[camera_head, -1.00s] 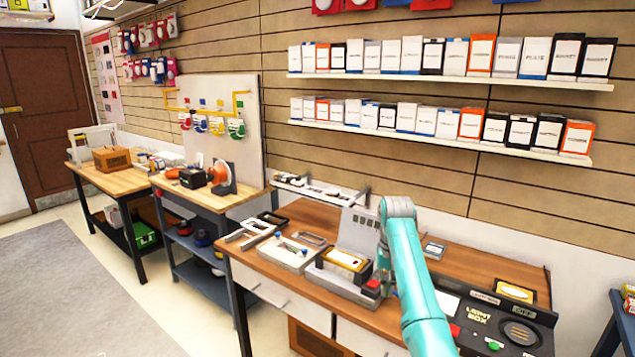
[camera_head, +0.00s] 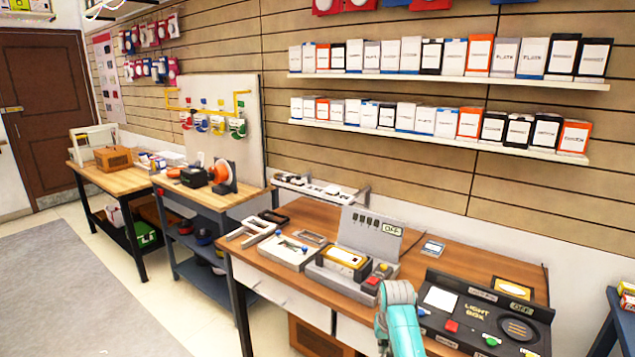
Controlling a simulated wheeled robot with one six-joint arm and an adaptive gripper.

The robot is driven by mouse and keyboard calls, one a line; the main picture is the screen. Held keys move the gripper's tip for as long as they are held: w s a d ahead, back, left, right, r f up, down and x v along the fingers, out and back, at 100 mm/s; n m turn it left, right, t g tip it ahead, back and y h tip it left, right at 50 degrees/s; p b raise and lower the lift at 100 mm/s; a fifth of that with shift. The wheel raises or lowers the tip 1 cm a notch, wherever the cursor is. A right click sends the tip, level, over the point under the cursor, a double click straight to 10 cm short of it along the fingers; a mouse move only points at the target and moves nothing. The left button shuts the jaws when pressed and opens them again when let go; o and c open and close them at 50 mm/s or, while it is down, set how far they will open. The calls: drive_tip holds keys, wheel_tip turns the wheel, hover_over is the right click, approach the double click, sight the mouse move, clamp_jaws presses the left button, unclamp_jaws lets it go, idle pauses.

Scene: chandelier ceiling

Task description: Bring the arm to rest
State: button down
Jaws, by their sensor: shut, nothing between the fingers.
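My teal arm (camera_head: 403,325) shows at the bottom of the view, right of centre. Its grey rounded joint (camera_head: 398,292) is the highest part that shows, in front of the table's front edge. My gripper is not in view. The arm overlaps the table's front edge in the picture, between a grey device and a black light box; I cannot tell whether it touches anything.
The wooden table (camera_head: 470,262) holds a grey device (camera_head: 372,237) with an OFF display, a black light box (camera_head: 470,312) and a pale tray (camera_head: 288,256). Shelves of boxes (camera_head: 440,90) line the wall. Open floor (camera_head: 70,295) lies at the left.

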drive_tip(key=s+f+t, duration=0.3)
drive_tip(key=s+f, duration=1.1)
drive_tip(key=f, duration=0.3)
drive_tip(key=s+f+t, duration=0.2)
drive_tip(key=s, duration=0.7)
drive_tip(key=s+f+t, duration=0.1)
drive_tip(key=s+f, duration=0.1)
drive_tip(key=s, duration=0.8)
drive_tip(key=s+r+t, duration=0.2)
drive_tip(key=s+r, duration=0.3)
drive_tip(key=s, duration=0.4)
drive_tip(key=s+r+t, duration=0.1)
drive_tip(key=s+r, duration=0.4)
drive_tip(key=s, duration=0.3)
drive_tip(key=s+r+t, duration=0.1)
drive_tip(key=s+r, duration=0.5)
drive_tip(key=r, duration=0.4)
drive_tip(key=s+r+n+t, duration=0.1)
drive_tip(key=s+r+t, duration=0.1)
drive_tip(key=s+r, duration=0.5)
wheel_tip(320, 180, up, 3)
drive_tip(key=shift+r+t, duration=0.1)
drive_tip(key=shift+t, duration=0.2)
